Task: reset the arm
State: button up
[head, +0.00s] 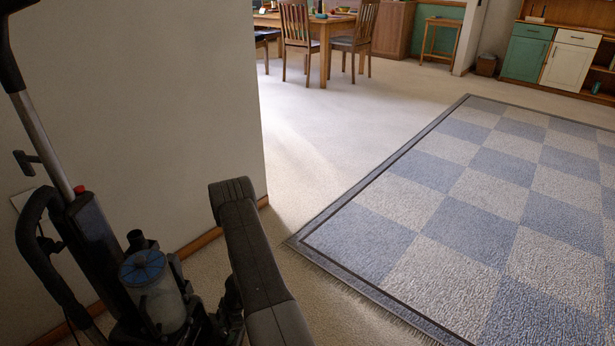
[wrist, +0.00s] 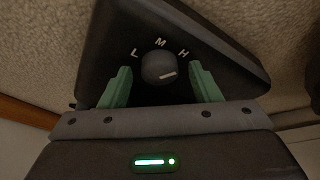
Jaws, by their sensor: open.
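In the wrist view, my gripper (wrist: 160,92) is open, with one green finger on each side of a round dark knob (wrist: 158,66). Gaps show between the knob and both fingers, and nothing is held. The knob sits on a dark panel (wrist: 215,45) marked L, M and H, and a short light mark shows on its lower right. In the head view, my dark arm reaches down at the lower middle, and my fingertips cannot be made out there.
A black upright vacuum cleaner (head: 88,225) stands at the left by a pale wall (head: 150,110). A blue and grey checked rug (head: 470,215) lies to the right. Pale carpet (head: 335,140) is clear toward a wooden table (head: 325,22) with chairs at the back.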

jog(key=p+v, duration=0.2)
jog(key=v, duration=0.4)
jog(key=shift+w+d+r+p, duration=0.1)
jog(key=shift+r+p, duration=0.15)
jog(key=shift+p, duration=0.15)
